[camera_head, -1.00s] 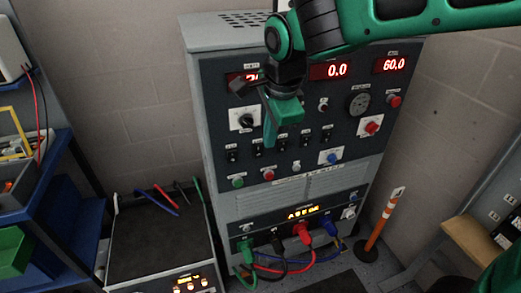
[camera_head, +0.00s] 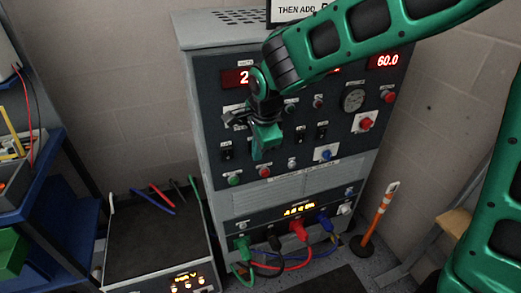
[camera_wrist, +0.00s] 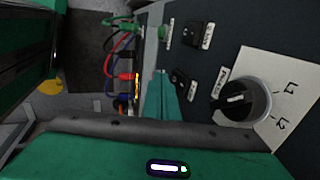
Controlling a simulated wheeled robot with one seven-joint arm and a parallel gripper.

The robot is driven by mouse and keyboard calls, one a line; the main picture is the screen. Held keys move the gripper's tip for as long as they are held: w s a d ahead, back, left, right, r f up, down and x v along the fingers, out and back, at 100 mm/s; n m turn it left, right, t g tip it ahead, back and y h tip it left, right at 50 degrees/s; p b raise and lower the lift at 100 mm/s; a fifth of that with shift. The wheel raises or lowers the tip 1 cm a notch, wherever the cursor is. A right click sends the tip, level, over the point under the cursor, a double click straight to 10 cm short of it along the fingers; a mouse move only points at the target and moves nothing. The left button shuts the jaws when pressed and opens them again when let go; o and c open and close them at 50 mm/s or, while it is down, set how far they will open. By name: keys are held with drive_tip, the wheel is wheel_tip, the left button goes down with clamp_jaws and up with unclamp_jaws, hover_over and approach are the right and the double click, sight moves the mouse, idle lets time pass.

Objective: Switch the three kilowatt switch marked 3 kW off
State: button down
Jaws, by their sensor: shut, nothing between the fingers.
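A row of small black switches crosses the grey load panel (camera_head: 215,105). In the head view one switch (camera_head: 226,150) is left of my gripper and two others (camera_head: 299,133) (camera_head: 322,130) are to its right. Their labels are too small to read, so I cannot tell which is the 3 kW one. My gripper (camera_head: 257,156) is shut and empty in front of the row, hiding part of it. In the wrist view the shut fingers (camera_wrist: 161,76) point towards the panel, beside one black switch (camera_wrist: 180,80). Another switch (camera_wrist: 196,36) is farther off. I cannot tell whether the fingers touch anything.
A round black selector knob (camera_wrist: 243,99) on a white plate is close by in the wrist view. Red knobs (camera_head: 365,125) and a blue knob (camera_head: 326,155) stick out right of my gripper. Coloured plugs and cables (camera_head: 297,231) hang from the cabinet's bottom. An orange-white post (camera_head: 378,220) stands right.

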drive_tip(key=shift+w+a+f, duration=0.1)
drive_tip(key=shift+w+a, duration=0.1)
drive_tip(key=shift+w, duration=0.55)
drive_tip(key=shift+w, duration=0.15)
drive_tip(key=shift+r, duration=0.8)
drive_tip(key=s+d+r, duration=0.2)
drive_tip(key=s+r, duration=0.4)
drive_tip(key=r, duration=0.3)
drive_tip(key=shift+s+r, duration=0.4)
